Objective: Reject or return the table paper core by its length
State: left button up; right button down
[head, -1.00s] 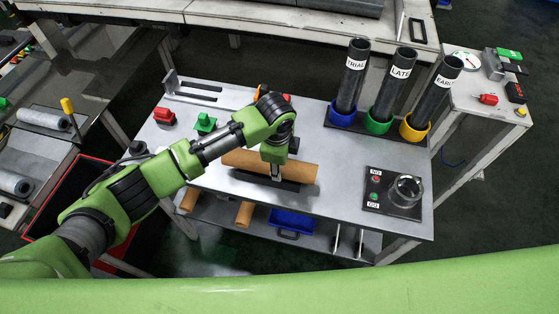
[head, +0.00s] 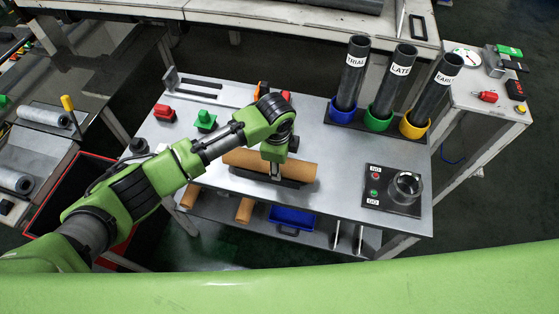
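A brown paper core (head: 303,171) lies lengthwise in a dark cradle (head: 240,174) on the grey table (head: 330,215). My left gripper (head: 275,172) points down at the middle of the core, with its fingertips at the core. The wrist and the small scale hide whether the fingers are closed on it. My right gripper is not in view. A slotted metal stop plate (head: 200,83) stands at the table's back left. A black bin with a red rim (head: 42,212) stands on the floor left of the table, partly hidden by my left arm.
Three dark tubes in blue (head: 341,117), green (head: 377,124) and yellow (head: 413,131) holders stand at the back right. A panel with NO and GO marks (head: 389,200) is at the front right. More brown cores (head: 244,211) and a blue tray (head: 292,217) are on the lower shelf.

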pick_arm(q)
jog(key=shift+o, duration=0.5)
jog(key=shift+s, duration=0.1)
jog(key=shift+r, duration=0.15)
notch_tip(320, 180, up, 12)
jog(key=s, duration=0.1)
jog(key=shift+s+a+f, duration=0.2)
jog(key=shift+s+a, duration=0.05)
jog(key=shift+s, duration=0.05)
